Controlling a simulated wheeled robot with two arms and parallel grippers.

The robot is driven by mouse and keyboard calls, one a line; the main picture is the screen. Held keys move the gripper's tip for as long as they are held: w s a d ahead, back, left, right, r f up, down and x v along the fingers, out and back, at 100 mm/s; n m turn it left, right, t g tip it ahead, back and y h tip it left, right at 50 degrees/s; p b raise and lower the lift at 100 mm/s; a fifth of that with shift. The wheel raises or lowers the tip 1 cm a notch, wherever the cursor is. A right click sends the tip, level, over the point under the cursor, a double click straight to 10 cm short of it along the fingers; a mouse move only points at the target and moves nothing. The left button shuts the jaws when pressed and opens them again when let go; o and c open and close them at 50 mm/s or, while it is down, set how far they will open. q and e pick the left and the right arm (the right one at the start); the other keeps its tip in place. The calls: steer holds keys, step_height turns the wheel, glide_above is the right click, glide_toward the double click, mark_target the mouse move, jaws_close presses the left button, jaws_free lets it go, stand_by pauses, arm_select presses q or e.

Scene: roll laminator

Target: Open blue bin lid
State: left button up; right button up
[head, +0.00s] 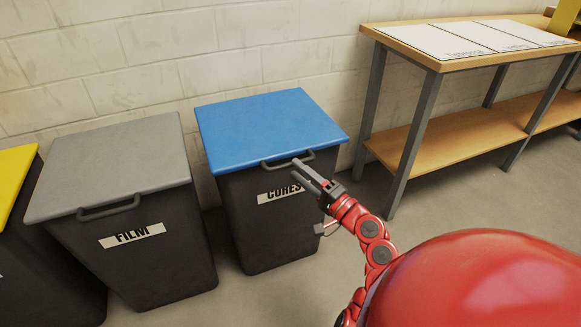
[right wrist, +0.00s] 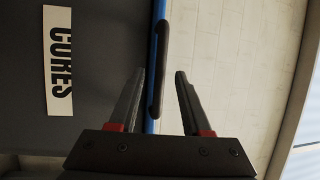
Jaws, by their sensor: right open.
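The blue lid (head: 265,130) lies closed on the dark bin (head: 270,235) labelled CORES. A dark bar handle (head: 274,166) sticks out from its front edge. My right gripper (head: 304,174) is at the handle's right part, with its fingers open. In the right wrist view the open gripper (right wrist: 160,73) has the handle (right wrist: 163,40) lined up between its two fingers, with a gap on each side. The lid's edge shows there as a thin blue strip. I cannot tell how deep the handle sits between the fingers. My left gripper is not in view.
A grey-lidded bin (head: 115,165) labelled FILM stands to the left, and a yellow-lidded bin (head: 14,180) is beyond it. A wooden workbench (head: 450,65) with a lower shelf stands at the right. A white block wall (head: 150,50) is close behind the bins.

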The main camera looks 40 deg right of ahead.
mark_target(290, 164)
steer(key=shift+x, duration=1.9)
jaws_close()
